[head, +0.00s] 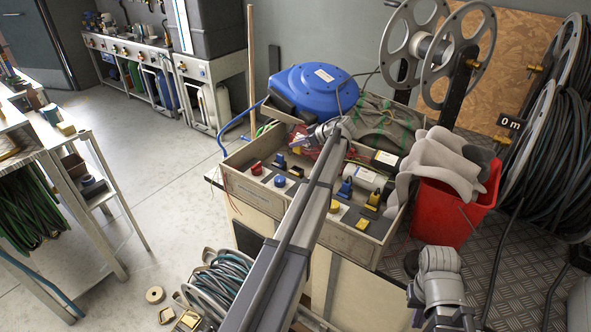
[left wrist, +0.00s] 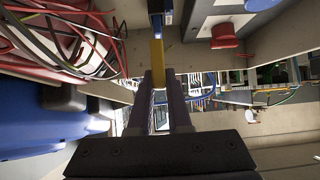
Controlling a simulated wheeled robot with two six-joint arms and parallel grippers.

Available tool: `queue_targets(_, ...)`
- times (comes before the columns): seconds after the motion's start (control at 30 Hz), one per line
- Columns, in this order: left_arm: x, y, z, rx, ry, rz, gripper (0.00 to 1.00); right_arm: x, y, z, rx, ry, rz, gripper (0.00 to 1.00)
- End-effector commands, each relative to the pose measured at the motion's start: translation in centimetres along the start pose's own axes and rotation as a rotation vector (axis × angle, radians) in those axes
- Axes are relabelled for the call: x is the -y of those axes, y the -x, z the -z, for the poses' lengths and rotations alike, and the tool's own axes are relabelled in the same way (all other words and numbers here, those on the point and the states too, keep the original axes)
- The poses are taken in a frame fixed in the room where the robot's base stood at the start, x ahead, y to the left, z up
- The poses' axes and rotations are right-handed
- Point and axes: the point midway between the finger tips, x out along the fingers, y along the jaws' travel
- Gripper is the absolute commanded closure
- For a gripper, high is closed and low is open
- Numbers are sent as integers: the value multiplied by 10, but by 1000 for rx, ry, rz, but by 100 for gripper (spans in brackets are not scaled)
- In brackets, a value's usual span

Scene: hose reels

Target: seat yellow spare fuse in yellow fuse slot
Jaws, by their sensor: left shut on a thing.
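In the left wrist view a yellow spare fuse (left wrist: 157,57) is between the two fingertips of my left gripper (left wrist: 158,78), which is shut on it. A dark block with a blue part (left wrist: 160,24) lies just past the fuse's far end; I cannot tell whether they touch. In the head view my left arm crosses over the grey tray (head: 240,199), and its fingertips are hard to make out. A yellow-and-black block (head: 297,172) and a blue-and-black block (head: 281,161) stand in the tray's left part. I cannot tell which is the yellow slot. My right gripper (head: 445,318) is low at the right.
The tray's right part holds a yellow button (head: 335,206), a blue block (head: 345,187) and a yellow block (head: 373,200). A blue hose reel (head: 313,90) and red wires (left wrist: 70,40) are close to my left gripper. A red bucket (head: 447,210) stands right of the tray.

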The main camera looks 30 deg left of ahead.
Motion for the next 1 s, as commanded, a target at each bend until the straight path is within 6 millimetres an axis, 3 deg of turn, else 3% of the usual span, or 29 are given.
queue_targets(0.33,0,-31,-45,0,0,0,100,5,-54,3,0,0,0,100)
queue_targets(0.67,0,-36,-52,0,0,0,100,6,-63,4,0,0,0,100)
queue_targets(1.0,0,-56,-81,0,0,0,100,9,-98,6,0,0,0,100)
